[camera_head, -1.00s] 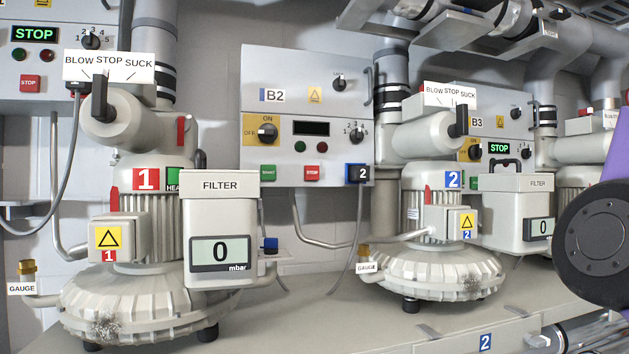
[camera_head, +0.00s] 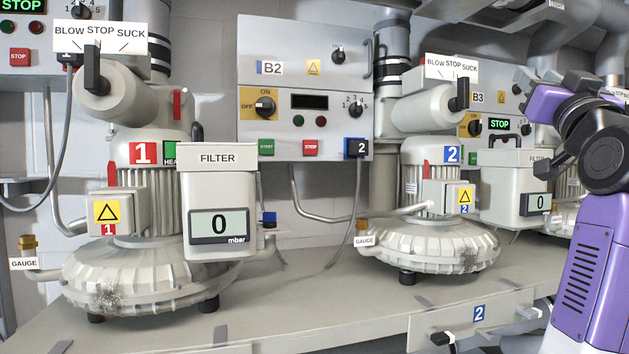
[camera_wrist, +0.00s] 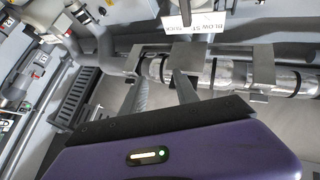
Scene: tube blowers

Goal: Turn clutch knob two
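The B2 panel (camera_head: 275,110) hangs on the wall in the middle of the head view. A small black knob (camera_head: 338,55) sits at its upper right under a label too small to read. An ON/OFF knob (camera_head: 265,107) is at its left and a numbered selector knob (camera_head: 355,110) at its right. My gripper (camera_head: 533,82) is at the upper right of the head view, in front of the B3 panel and well right of the B2 panel. In the wrist view my gripper (camera_wrist: 200,62) has its grey fingers apart with nothing seen held. The B2 knobs cannot be made out in the wrist view.
Blower one (camera_head: 142,275) and blower two (camera_head: 425,250) stand on the grey bench. Blower two's black lever (camera_head: 460,95) sticks out between the B2 panel and my gripper. A white filter box (camera_head: 215,175) stands in front of blower one. Pipes run overhead.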

